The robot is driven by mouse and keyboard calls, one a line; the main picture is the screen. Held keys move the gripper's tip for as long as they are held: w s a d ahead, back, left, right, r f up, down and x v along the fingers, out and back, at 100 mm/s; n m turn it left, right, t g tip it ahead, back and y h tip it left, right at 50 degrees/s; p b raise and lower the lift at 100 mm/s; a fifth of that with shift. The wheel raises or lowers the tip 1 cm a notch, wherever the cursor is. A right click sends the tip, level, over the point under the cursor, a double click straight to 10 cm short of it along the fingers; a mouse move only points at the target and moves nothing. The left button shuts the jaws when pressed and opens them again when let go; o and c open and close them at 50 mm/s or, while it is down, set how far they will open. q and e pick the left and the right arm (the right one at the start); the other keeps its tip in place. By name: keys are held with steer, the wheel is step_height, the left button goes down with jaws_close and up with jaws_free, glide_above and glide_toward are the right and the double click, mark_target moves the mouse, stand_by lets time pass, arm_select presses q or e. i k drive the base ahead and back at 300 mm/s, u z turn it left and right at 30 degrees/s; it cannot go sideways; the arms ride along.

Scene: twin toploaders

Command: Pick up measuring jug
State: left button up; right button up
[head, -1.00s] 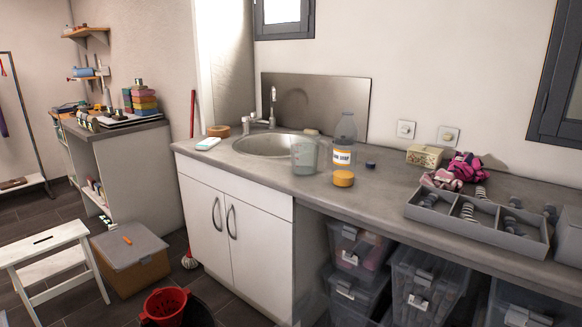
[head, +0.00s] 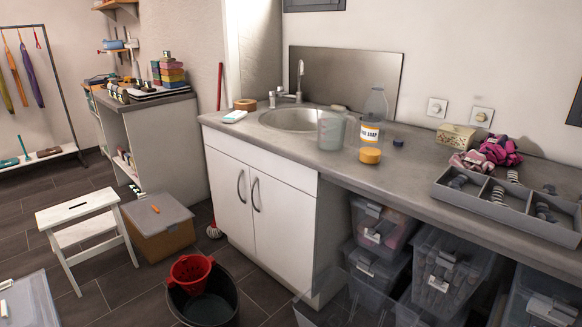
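The measuring jug (head: 331,130) is a translucent, greenish-grey vessel. It stands upright on the grey counter (head: 300,160), just right of the round sink (head: 292,119). A clear soap bottle (head: 372,118) with a white and orange label stands to its right. A yellow-orange round lid or tub (head: 370,155) sits in front of the bottle. Neither of my grippers is in view.
A grey divided tray (head: 500,205) holds several striped items at the right of the counter. Clear storage boxes (head: 440,275) stand below. A black bucket with a red strainer (head: 191,268), a white stool (head: 80,215) and a lidded box (head: 158,225) stand on the floor.

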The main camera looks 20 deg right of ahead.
mark_target(332, 121)
steer(key=z, duration=0.25)
steer(key=i, duration=1.4)
steer(key=z, duration=0.25)
